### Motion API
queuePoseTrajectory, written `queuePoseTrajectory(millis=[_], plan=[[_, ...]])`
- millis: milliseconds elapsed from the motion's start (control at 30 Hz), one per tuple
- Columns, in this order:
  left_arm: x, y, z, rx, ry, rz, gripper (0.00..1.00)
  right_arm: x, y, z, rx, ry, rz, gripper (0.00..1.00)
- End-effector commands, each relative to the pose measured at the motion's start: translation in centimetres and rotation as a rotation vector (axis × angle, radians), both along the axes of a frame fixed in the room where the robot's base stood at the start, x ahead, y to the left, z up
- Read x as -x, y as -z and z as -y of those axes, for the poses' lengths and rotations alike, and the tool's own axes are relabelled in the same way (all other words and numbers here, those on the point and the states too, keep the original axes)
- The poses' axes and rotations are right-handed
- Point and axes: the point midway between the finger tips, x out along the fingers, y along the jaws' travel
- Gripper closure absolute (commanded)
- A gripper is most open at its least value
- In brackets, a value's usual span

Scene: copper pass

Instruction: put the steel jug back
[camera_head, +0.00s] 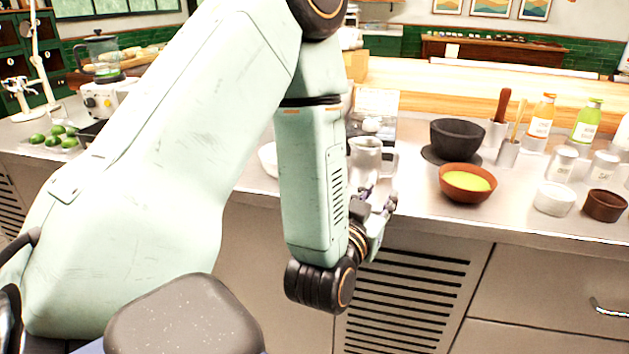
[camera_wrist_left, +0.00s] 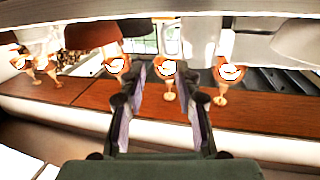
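The steel jug (camera_head: 366,156) stands upright near the front edge of the steel counter, its handle on the right. My left arm comes in from the left and bends down in front of the counter. My left gripper (camera_head: 374,194) is at the counter edge, just below the jug in the picture, and overlaps its lower part. I cannot tell whether they touch. In the left wrist view my left gripper (camera_wrist_left: 162,78) has its two fingers apart, with nothing clearly held between them. I cannot make out the jug there. My right gripper is not in view.
A dark bowl (camera_head: 457,139), a brown bowl with yellow contents (camera_head: 467,183), several bottles and small pots stand to the right. A pale bowl (camera_head: 268,159) is partly hidden by my arm. Limes (camera_head: 54,136) and a blender (camera_head: 103,75) are at the left.

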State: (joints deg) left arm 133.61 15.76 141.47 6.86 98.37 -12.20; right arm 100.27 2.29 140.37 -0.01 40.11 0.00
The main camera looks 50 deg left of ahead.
Motion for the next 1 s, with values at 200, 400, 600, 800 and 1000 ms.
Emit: queuePoseTrajectory(millis=[200,400,600,800,1000], plan=[[3.7,13.1,3.4,0.098,0.108,-0.423,0.68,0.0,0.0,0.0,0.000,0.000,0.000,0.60],[14.7,26.0,6.9,0.219,0.182,-0.959,0.68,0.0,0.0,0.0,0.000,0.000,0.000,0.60],[25.9,31.7,8.7,0.290,0.195,-1.367,0.68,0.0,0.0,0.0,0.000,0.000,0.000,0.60],[30.1,32.7,9.2,0.312,0.191,-1.513,0.68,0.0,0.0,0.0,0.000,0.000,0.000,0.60],[30.2,32.7,9.2,0.312,0.190,-1.515,0.68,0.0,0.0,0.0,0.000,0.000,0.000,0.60]])
